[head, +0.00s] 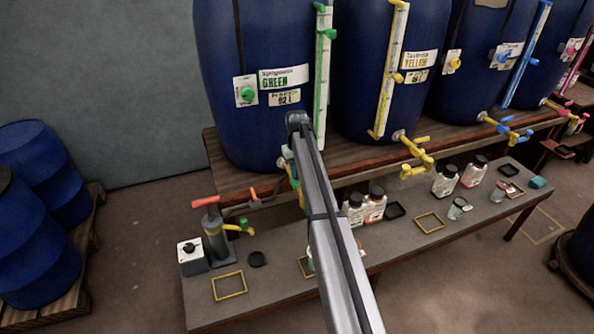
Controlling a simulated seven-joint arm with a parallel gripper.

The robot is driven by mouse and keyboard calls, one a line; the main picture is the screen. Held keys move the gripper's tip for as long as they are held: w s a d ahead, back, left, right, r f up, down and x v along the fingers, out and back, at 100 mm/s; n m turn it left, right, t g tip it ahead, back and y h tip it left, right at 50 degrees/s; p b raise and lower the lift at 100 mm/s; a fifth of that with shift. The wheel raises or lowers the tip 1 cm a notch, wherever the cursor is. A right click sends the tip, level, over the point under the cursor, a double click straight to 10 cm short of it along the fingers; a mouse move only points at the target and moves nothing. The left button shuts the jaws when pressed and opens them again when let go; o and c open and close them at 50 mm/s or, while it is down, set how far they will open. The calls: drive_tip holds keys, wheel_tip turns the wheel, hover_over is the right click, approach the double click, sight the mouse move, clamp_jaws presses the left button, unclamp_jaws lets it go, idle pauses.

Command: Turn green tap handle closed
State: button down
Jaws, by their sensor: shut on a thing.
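The green vat (225,60) is a large blue barrel with a GREEN label, standing on a wooden shelf. Its green tap (293,174) sits low on the front, at the shelf edge. My grey arm crosses in front of the tap and covers most of it, and only a small green and yellow part shows at the arm's left side. The handle's angle cannot be made out. My gripper is hidden behind my own arm, so its fingers and their contact with the handle do not show.
The yellow vat (370,60) with its yellow tap (414,150) stands to the right. A hand pump (215,235) is on the lower bench (390,260) at left. White bottles (355,210) stand close to the right of my arm. Blue drums are at far left.

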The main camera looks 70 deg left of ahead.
drive_tip(key=m, duration=0.4)
drive_tip(key=shift+m, duration=0.3)
drive_tip(key=m, duration=0.9)
drive_tip(key=shift+m, duration=1.8)
drive_tip(key=c, duration=1.1)
unclamp_jaws()
wheel_tip(320, 180, up, 14)
